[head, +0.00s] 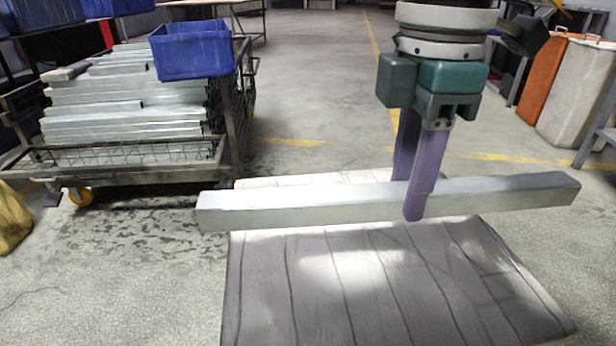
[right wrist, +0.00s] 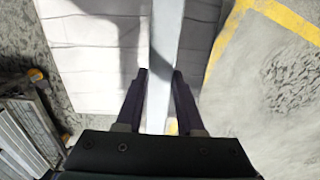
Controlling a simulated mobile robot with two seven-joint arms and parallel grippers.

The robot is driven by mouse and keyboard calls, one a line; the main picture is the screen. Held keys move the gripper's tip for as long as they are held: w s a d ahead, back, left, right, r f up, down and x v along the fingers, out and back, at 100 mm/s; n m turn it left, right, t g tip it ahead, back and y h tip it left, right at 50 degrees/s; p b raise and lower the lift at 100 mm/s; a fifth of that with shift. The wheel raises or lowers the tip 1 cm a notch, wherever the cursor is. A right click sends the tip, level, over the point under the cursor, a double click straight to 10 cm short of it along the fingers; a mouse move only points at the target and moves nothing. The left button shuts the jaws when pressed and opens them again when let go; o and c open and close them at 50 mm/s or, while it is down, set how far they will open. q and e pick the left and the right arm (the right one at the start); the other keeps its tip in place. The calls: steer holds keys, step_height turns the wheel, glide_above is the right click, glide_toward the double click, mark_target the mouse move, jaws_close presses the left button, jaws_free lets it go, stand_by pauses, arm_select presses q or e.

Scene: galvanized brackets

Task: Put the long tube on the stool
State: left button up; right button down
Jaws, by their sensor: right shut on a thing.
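The long tube (head: 310,202) is a pale galvanized square bar. It lies level across the middle of the head view. My right gripper (head: 408,200) points down from above and is shut on the tube, right of its middle, with one finger on each side. In the right wrist view the tube (right wrist: 165,50) runs between the two dark fingers (right wrist: 159,88). The stool's wide grey plank-like top (head: 290,285) lies beneath the tube. Both tube ends reach past the top's sides in the head view. I cannot tell whether the tube touches the top. My left gripper is not in view.
A wheeled mesh cart (head: 225,150) at the left holds several stacked galvanized bars (head: 130,112) and a blue bin (head: 190,50). Orange and pale bins (head: 575,90) stand at the far right. The concrete floor (head: 320,100) between them is open.

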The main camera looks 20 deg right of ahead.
steer(key=b, duration=0.3)
glide_above(387, 279)
step_height(387, 279, down, 7)
steer(key=shift+r, duration=0.1)
step_height(387, 279, down, 4)
steer(key=shift+f+b, duration=0.1)
steer(key=shift+b, duration=1)
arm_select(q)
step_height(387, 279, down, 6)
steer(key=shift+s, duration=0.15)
arm_select(e)
steer(key=c, duration=0.5)
jaws_free()
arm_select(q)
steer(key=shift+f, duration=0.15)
